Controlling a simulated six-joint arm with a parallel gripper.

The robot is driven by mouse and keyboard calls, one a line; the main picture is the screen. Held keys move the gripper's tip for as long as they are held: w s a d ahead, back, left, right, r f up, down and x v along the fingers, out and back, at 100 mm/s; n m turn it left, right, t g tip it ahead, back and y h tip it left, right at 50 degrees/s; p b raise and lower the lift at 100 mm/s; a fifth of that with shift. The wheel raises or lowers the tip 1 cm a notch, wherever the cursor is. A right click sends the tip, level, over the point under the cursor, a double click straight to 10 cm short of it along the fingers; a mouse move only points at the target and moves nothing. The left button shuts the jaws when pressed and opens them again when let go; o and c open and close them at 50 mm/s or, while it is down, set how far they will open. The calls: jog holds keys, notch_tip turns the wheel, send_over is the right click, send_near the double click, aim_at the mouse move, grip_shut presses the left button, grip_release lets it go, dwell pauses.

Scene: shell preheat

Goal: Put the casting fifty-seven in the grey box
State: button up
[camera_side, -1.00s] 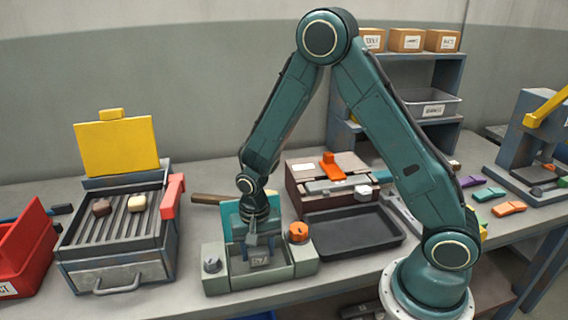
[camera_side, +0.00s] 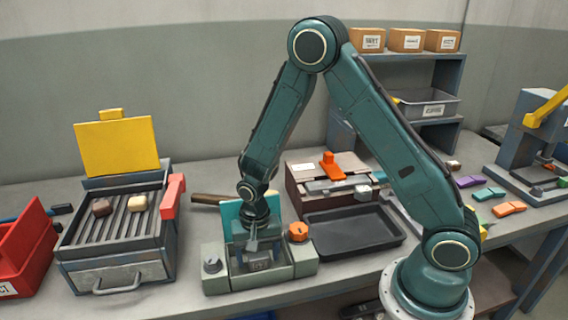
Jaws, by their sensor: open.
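A small grey casting (camera_side: 262,265) sits in the grey-green fixture (camera_side: 222,281) at the bottom middle. Its label read 57 a second ago and is hard to read now. My gripper (camera_side: 252,246) points down into the fixture, open, with its fingers just above or beside the casting. I cannot tell whether they touch it. A grey box (camera_side: 447,108) with a white label stands on the shelf at the back right; its inside is mostly hidden.
The fixture has an orange knob (camera_side: 298,233) and a grey knob (camera_side: 212,265). A black tray (camera_side: 352,246) lies to its right. A grill with an open yellow lid (camera_side: 117,147) and a red bin (camera_side: 22,250) stand left. Cardboard boxes (camera_side: 406,39) top the shelf.

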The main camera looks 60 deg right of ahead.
jog(key=shift+r, duration=0.1)
notch_tip(320, 180, up, 12)
dwell(0.9)
dwell(0.5)
notch_tip(320, 180, up, 12)
jog(key=n+t, duration=0.3)
jog(key=n, duration=0.1)
send_over(259, 253)
jog(key=s+d, duration=0.2)
jog(key=s, duration=0.5)
jog(key=s+r+n+t, duration=0.2)
jog(key=s+r+n, duration=0.3)
jog(key=s, duration=0.7)
jog(key=shift+d+r+t, duration=0.3)
jog(key=shift+d+r, duration=0.05)
jog(key=shift+d, duration=0.1)
jog(key=shift+c, duration=0.2)
